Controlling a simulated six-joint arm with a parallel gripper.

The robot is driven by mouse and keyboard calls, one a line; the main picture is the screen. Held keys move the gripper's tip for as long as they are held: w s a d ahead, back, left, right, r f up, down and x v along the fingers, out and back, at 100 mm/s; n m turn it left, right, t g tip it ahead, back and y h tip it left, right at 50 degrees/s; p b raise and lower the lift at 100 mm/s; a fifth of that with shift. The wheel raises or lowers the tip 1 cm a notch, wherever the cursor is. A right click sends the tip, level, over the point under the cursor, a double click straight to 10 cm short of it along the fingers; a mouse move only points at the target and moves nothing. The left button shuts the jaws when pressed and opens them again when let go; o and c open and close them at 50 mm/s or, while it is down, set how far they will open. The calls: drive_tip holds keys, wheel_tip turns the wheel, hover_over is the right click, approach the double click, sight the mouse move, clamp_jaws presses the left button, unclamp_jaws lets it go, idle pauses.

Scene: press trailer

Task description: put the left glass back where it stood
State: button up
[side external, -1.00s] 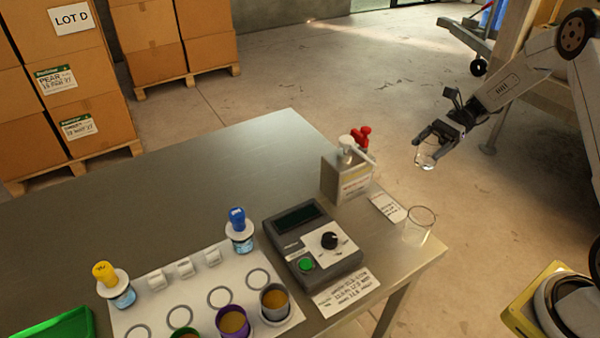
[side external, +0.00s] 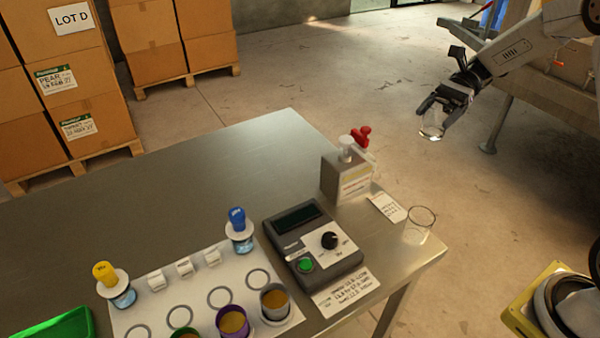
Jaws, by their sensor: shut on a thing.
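My gripper (side external: 437,112) is at the upper right, past the right end of the table. It is shut on a small clear glass (side external: 433,124) and holds it in the air over the floor. A second clear glass (side external: 418,226) stands near the right corner of the steel table (side external: 190,185), below the gripper in the picture. A small white printed card (side external: 388,207) lies just left of that glass. Whether the held glass has anything in it is too small to tell.
A box-shaped dispenser (side external: 347,182) with a red-handled part stands behind the card. A grey meter (side external: 310,245) with a dial and green button is to its left. Cups, blue and yellow topped bottles (side external: 240,232) and a green tray (side external: 60,328) fill the front left. The table's back is clear.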

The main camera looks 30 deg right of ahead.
drive_tip(key=s+a+f+n+g+h, duration=0.4)
drive_tip(key=s+a+n+g+h, duration=0.75)
drive_tip(key=n+h, duration=0.85)
drive_tip(key=w+a+r+n+t+h, duration=0.1)
drive_tip(key=a+r+n+t+h, duration=0.2)
drive_tip(key=n+t, duration=0.7)
drive_tip(key=w+a+r+n+t+h, duration=0.15)
drive_tip(key=a+n+t, duration=0.35)
drive_tip(key=n+t, duration=0.5)
wheel_tip(320, 180, down, 11)
drive_tip(key=shift+s+r+g+h, duration=0.15)
drive_tip(key=shift+s+g+h, duration=0.2)
drive_tip(key=shift+s, duration=0.1)
drive_tip(key=shift+f, duration=2.2)
